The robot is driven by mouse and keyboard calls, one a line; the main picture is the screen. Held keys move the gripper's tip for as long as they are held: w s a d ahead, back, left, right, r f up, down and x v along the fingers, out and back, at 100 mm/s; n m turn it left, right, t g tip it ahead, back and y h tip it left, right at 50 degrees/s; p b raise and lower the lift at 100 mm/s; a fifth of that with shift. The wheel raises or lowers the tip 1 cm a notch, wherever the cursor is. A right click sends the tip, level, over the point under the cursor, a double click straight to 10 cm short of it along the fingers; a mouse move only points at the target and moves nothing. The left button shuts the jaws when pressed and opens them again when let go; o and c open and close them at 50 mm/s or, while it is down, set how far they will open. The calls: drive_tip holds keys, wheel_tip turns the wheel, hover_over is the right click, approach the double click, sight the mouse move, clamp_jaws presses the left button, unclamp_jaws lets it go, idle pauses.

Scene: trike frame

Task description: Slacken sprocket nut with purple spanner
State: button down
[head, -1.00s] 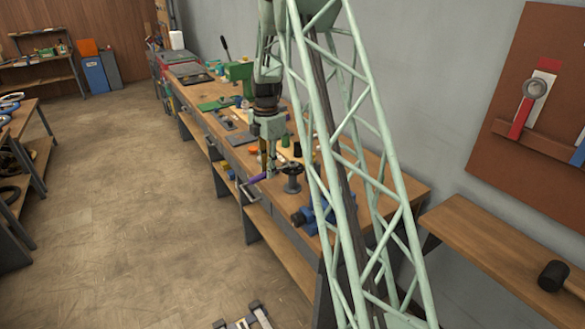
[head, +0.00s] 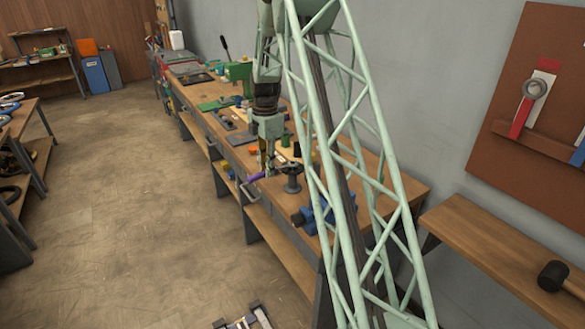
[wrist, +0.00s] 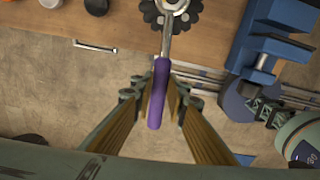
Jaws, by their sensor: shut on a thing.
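My gripper (wrist: 160,96) is shut on the purple handle of the spanner (wrist: 160,85). The spanner's metal shank points up the wrist view, and its ring end lies over the middle of the dark toothed sprocket (wrist: 152,14). The nut is not clear, and I cannot tell whether the ring is seated on it. In the head view, my gripper (head: 268,165) hangs over the bench's front edge, with the purple spanner (head: 257,176) at its tips. The dark sprocket on its stand (head: 292,170) is just to the right.
A blue vise (wrist: 252,62) is right of the sprocket, also seen in the head view (head: 315,215). A metal drawer handle (wrist: 95,46) is on the bench front (wrist: 60,25). Small parts and a green-topped machine (head: 238,72) stand farther along. Floor in front is open.

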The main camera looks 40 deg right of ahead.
drive_tip(key=shift+r+p, duration=0.7)
drive_tip(key=shift+r, duration=1)
idle(0.7)
drive_tip(key=shift+r+p, duration=0.85)
drive_tip(key=shift+r, duration=1)
drive_tip(key=shift+a+r, duration=0.1)
drive_tip(key=shift+a, duration=0.05)
drive_tip(key=shift+w+a+r+p, duration=0.15)
drive_tip(key=shift+a+r, duration=0.3)
drive_tip(key=shift+a, duration=0.35)
drive_tip(key=shift+a+r+p, duration=0.1)
drive_tip(key=shift+a+r, duration=0.4)
drive_tip(key=shift+a, duration=0.25)
drive_tip(key=shift+w+a+r+p, duration=0.15)
drive_tip(key=shift+a+r, duration=0.3)
drive_tip(key=shift+a, duration=0.35)
